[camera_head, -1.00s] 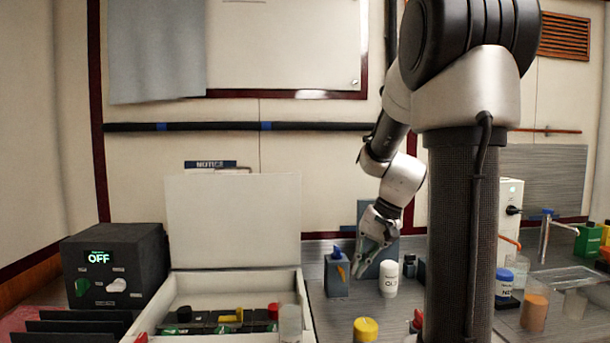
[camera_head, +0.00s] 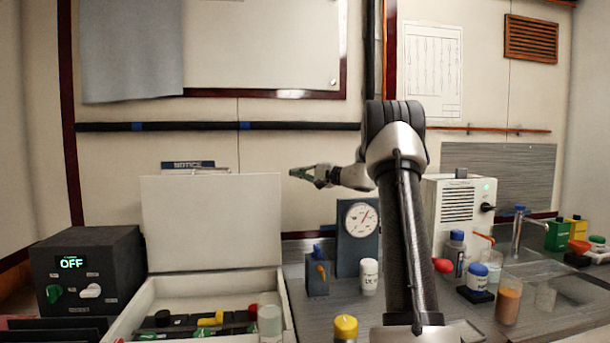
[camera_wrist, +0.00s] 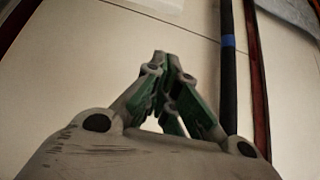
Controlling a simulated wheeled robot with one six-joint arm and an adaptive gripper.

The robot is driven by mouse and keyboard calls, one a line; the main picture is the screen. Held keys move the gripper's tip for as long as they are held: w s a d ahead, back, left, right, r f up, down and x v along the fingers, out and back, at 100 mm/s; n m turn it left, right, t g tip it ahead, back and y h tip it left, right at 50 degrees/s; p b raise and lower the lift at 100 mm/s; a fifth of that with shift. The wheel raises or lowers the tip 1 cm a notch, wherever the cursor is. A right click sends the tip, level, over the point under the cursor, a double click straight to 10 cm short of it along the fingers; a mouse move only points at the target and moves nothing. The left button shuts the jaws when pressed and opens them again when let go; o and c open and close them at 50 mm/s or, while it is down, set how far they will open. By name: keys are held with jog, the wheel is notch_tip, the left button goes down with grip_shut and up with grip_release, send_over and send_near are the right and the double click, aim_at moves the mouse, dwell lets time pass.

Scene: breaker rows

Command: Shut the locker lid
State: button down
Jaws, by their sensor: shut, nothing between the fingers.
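The white locker lid (camera_head: 211,222) stands upright at the back of the open white locker (camera_head: 141,312) in the head view. Inside the locker are several small items, among them a yellow one (camera_head: 212,320). My gripper (camera_head: 293,172) is shut and empty, in the air to the right of the lid's upper right corner, at about the height of the lid's top edge. It points left. In the wrist view the fingertips (camera_wrist: 160,56) meet, with only wall behind them; the lid does not show there.
A dark box reading OFF (camera_head: 86,272) stands left of the locker. Right of it stand a blue-grey block (camera_head: 317,274), a gauge (camera_head: 361,218), a white bottle (camera_head: 369,277) and a yellow-capped container (camera_head: 345,328). A clear cylinder (camera_head: 270,324) is at the locker's front right.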

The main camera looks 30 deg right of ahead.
jog(key=a, duration=0.4)
jog(key=shift+w, duration=0.35)
jog(key=shift+s, duration=0.15)
